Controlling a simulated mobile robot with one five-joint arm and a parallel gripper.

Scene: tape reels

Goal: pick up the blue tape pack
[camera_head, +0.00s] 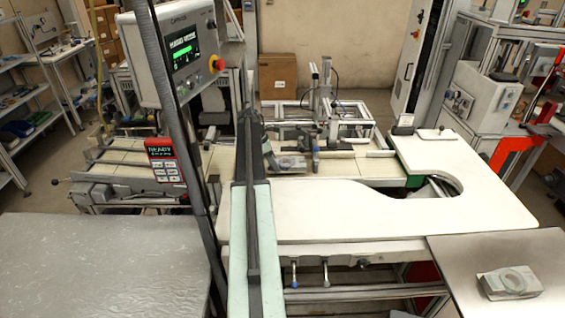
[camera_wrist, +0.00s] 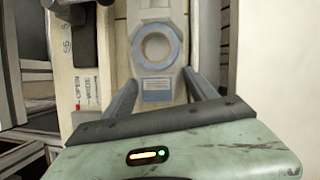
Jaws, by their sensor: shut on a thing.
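The blue tape pack (camera_wrist: 170,71) shows in the wrist view as a pale block with a blue ring and a small blue label. My gripper (camera_wrist: 160,80) has a dark finger on each side of it and is shut on it. In the head view, a pale pack with a ring (camera_head: 291,162) sits at the end of my arm, over the cream surface of the machine. My arm hides part of that area.
A similar pale pack (camera_head: 510,282) lies on the metal table (camera_head: 455,265) at the right. A white worktop (camera_head: 330,215) with a curved cutout lies in front. A control screen (camera_head: 170,50) stands at the left. A metal frame (camera_head: 325,115) stands behind the pack.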

